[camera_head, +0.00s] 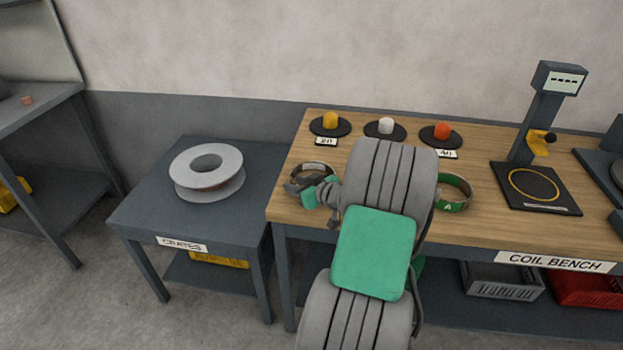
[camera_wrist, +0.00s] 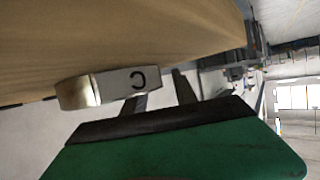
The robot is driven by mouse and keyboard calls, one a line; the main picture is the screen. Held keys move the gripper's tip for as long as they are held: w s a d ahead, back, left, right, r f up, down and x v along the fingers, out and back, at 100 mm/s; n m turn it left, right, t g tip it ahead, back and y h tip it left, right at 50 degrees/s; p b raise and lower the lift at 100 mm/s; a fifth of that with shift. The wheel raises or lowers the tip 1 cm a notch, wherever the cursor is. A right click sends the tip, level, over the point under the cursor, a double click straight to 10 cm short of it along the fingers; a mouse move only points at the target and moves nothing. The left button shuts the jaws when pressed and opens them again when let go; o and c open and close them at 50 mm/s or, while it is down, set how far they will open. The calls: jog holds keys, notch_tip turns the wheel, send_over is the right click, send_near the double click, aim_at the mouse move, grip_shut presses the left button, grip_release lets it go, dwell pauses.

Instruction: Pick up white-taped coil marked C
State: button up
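The white-taped coil (camera_wrist: 137,81) marked C shows in the wrist view on the wooden bench top, its letter upside down in the picture. In the head view a ring-shaped coil (camera_head: 314,167) lies at the bench's left part, partly hidden by my gripper (camera_head: 307,188). In the wrist view my gripper (camera_wrist: 160,88) has its two fingers apart. One finger reaches to the coil's lower edge and its tip is hidden or ends there; the other is just right of the tape. I cannot tell whether they touch the coil. A green-taped coil (camera_head: 453,193) marked A lies right of my arm.
Yellow, white and orange knobs on black discs (camera_head: 386,129) line the bench's back. A scale-like stand (camera_head: 536,187) is at the right. A grey spool (camera_head: 207,172) sits on the lower left table (camera_head: 140,205). My arm hides the bench's middle front.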

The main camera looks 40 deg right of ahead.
jog(key=shift+s, duration=0.1)
jog(key=c, duration=0.7)
grip_shut()
jog(key=shift+s+a+f, duration=0.1)
jog(key=shift+f, duration=0.1)
dwell(0.3)
